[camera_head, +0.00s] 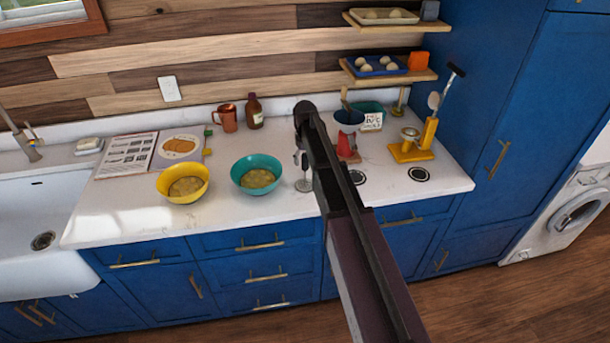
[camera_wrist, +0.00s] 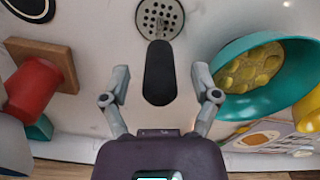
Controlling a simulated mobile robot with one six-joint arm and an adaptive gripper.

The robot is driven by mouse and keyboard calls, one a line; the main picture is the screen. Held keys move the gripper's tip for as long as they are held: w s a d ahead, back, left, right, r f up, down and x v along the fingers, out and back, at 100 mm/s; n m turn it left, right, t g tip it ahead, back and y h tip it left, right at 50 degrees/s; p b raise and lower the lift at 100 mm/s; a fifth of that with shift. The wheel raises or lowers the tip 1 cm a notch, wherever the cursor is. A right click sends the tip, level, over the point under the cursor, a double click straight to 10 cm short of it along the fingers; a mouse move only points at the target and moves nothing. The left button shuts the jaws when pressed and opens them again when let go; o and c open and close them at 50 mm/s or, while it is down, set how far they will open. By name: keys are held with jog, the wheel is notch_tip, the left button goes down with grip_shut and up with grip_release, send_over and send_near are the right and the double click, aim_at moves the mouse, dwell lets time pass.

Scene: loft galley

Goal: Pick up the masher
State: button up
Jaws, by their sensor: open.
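The masher stands on the counter with its round perforated metal plate (camera_wrist: 160,17) down and its black handle (camera_wrist: 160,75) pointing up toward my wrist camera. In the head view its plate (camera_head: 303,185) rests on the white counter to the right of the teal bowl, and its upper part is largely hidden by my arm. My gripper (camera_wrist: 160,88) is open, with one finger on each side of the black handle. Gaps show between the handle and both fingers.
A teal bowl (camera_head: 256,175) of yellow food stands close on the left, with a yellow bowl (camera_head: 183,182) beyond it. A red stand (camera_head: 346,148) is close on the right. A yellow utensil stand (camera_head: 410,152) is farther right. The counter front (camera_head: 225,218) is clear.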

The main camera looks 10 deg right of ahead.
dwell(0.5)
grip_shut()
jog(key=shift+r, duration=0.2)
notch_tip(320, 180, up, 4)
jog(key=p, duration=0.4)
jog(key=shift+f, duration=0.1)
jog(key=s+a+p, duration=0.1)
jog(key=s, duration=1.5)
jog(key=shift+a+r, duration=0.25)
jog(key=shift+r, duration=0.15)
